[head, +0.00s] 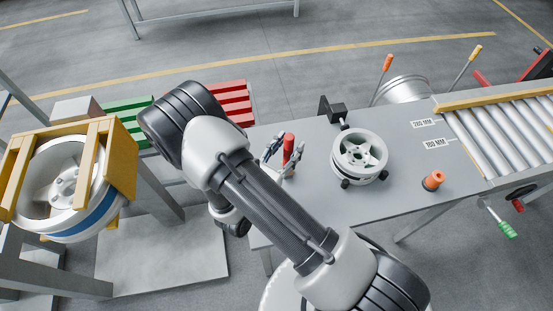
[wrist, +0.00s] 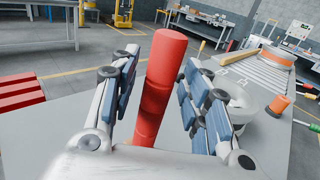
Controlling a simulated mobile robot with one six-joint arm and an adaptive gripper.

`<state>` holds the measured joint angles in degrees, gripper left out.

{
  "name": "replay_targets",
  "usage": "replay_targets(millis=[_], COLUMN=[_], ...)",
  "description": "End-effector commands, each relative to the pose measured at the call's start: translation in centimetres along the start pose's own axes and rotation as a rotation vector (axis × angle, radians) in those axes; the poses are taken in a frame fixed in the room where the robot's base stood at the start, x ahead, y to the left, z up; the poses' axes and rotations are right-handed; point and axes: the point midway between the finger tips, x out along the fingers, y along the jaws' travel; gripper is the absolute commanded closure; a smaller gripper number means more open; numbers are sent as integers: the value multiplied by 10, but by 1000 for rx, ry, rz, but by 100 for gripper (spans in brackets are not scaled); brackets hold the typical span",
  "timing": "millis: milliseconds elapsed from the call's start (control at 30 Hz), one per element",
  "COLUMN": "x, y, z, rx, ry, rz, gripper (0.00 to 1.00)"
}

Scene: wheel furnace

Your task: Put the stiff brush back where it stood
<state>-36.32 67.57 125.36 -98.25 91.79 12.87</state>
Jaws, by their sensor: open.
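A red upright cylinder (wrist: 164,75), which looks like the stiff brush's handle, stands between the fingers of my gripper (wrist: 162,68) in the wrist view. The fingers are open, one on each side, with visible gaps to the red handle. In the head view the red handle (head: 289,147) shows at the left end of the grey table, with my gripper (head: 281,149) around it. Its lower end and any bristles are hidden by my gripper, so I cannot tell what it rests on.
A wheel (head: 360,157) sits on the grey table (head: 400,200) right of my gripper, with a black block (head: 332,109) behind it. An orange-topped piece (head: 433,181) stands farther right, before a roller conveyor (head: 505,130). Red (head: 232,100) and green slatted racks (head: 128,117) lie left.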

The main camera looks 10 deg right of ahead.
Motion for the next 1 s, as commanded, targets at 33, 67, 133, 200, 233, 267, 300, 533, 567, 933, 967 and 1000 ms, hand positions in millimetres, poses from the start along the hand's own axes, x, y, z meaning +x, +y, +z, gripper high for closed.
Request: replay_targets(millis=[33,67,133,200,233,267,300,533,567,933,967,1000], x=[-10,-15,-30,-46,-52,-59,-67,-104,-107,-115,-115,-115], y=[2,2,2,2,2,2,2,1,1,0,0,0], z=[0,0,0,0,0,0,0,0,0,-1,-1,-1], rx=[-2,-3,-3,-3,-3,-2,-1,0,0,-1,-1,-1], ry=[1,1,0,0,1,1,0,0,0,0,0,0], rz=[8,9,11,11,11,10,10,6,6,2,2,2], gripper=[57,57,57,57,57,57,57,57,57,57,57,57])
